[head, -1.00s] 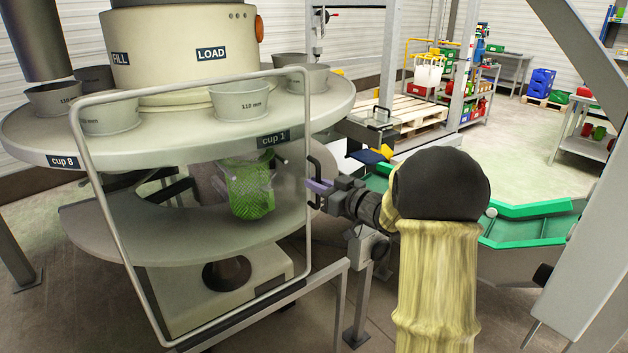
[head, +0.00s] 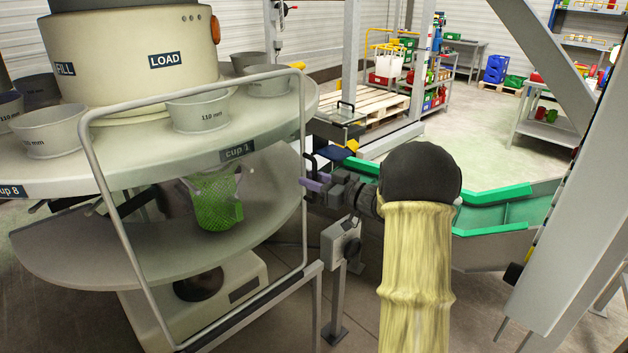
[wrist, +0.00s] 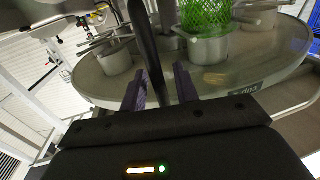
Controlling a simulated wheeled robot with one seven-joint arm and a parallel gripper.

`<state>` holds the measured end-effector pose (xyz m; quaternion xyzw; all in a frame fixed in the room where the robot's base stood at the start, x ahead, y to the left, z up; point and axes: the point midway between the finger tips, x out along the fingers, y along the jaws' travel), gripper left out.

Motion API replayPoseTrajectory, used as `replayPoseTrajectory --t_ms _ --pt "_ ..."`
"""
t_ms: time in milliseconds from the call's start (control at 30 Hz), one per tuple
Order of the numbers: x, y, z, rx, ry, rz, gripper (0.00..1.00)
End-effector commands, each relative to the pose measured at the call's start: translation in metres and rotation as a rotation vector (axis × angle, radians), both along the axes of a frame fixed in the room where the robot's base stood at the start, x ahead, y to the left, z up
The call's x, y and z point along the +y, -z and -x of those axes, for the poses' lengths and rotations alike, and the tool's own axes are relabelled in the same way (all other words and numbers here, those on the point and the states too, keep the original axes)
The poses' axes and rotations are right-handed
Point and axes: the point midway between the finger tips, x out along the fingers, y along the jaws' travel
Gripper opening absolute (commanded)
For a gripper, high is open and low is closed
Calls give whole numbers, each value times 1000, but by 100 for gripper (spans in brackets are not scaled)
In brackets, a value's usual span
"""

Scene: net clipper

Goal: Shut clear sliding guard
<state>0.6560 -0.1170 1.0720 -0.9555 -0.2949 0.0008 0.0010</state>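The clear sliding guard (head: 190,101) shows in the head view as a see-through panel in a rounded grey tube frame, standing upright in front of the round machine. Its dark handle (head: 309,165) is on the right edge of the frame; in the wrist view the handle (wrist: 146,45) is a black bar running down between my two purple fingers. The exact finger contact is partly hidden.
Behind the guard are the turntable (head: 60,180) with grey cups and a green net bag (head: 217,205) hanging below. A grey box on a post (head: 341,240) stands just right of the guard. A green-edged conveyor (head: 500,210) lies further right.

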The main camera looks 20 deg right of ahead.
Motion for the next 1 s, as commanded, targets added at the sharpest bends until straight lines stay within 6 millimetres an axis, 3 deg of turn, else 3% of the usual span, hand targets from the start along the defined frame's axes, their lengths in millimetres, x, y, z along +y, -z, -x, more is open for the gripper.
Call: replayPoseTrajectory --t_ms 300,467,1000 --pt "-1 0 1 -1 1 -1 30" --pt "-10 0 12 0 5 0 30" --pt "-68 0 97 0 6 0 30"
